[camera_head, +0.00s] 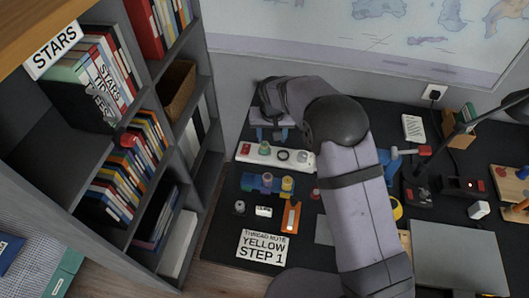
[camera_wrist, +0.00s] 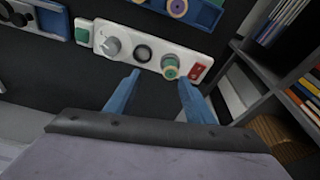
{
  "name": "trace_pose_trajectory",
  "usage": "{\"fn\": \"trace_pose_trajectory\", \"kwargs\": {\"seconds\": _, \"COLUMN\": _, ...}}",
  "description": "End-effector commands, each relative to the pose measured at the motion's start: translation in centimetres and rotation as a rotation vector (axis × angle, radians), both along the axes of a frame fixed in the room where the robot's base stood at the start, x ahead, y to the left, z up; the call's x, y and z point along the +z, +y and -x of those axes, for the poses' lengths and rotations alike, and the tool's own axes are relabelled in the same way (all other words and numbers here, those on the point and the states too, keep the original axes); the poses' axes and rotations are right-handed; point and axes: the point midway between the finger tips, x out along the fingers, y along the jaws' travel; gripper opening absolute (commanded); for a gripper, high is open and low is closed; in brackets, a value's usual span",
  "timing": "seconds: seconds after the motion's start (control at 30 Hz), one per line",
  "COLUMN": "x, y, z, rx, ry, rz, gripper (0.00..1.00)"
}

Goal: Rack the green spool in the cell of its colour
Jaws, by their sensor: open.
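The green spool (camera_head: 265,148) stands on a white panel strip (camera_head: 273,154) on the dark desk. In the wrist view the green spool (camera_wrist: 170,67), with a tan top, is beside a red switch at one end of the strip. My gripper (camera_head: 271,134) is open and empty just behind the strip. In the wrist view my gripper's (camera_wrist: 156,90) blue fingers point toward the strip, apart from the spool. A blue rack (camera_head: 248,183) lies in front of the strip and holds a purplish spool (camera_head: 267,179) and a yellow spool (camera_head: 287,183). Its cell colours are unclear.
A grey knob (camera_wrist: 112,45) and dark ring (camera_wrist: 143,53) are on the strip beside the spool. A bookshelf (camera_head: 190,150) stands close at the left. A note card (camera_head: 262,248) reads "THREAD NOTE YELLOW STEP 1". An orange item (camera_head: 291,217) lies near the rack.

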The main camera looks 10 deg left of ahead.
Motion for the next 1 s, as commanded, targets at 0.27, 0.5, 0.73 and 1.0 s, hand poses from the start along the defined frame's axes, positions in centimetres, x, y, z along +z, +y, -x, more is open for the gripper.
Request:
{"fn": "trace_pose_trajectory", "kwargs": {"seconds": 0.27, "x": -1.6, "y": 2.5, "z": -0.7, "rx": 0.011, "ry": -0.018, "rz": -0.01, "gripper": 0.49}}
{"fn": "trace_pose_trajectory", "kwargs": {"seconds": 0.5, "x": -2.6, "y": 2.5, "z": -1.0, "rx": 0.011, "ry": -0.016, "rz": -0.01, "gripper": 0.49}}
{"fn": "trace_pose_trajectory", "kwargs": {"seconds": 0.73, "x": -3.7, "y": 2.5, "z": -1.3, "rx": 0.011, "ry": -0.016, "rz": -0.01, "gripper": 0.49}}
{"fn": "trace_pose_trajectory", "kwargs": {"seconds": 1.0, "x": -4.5, "y": 2.6, "z": -1.5, "rx": 0.011, "ry": -0.016, "rz": -0.009, "gripper": 0.49}}
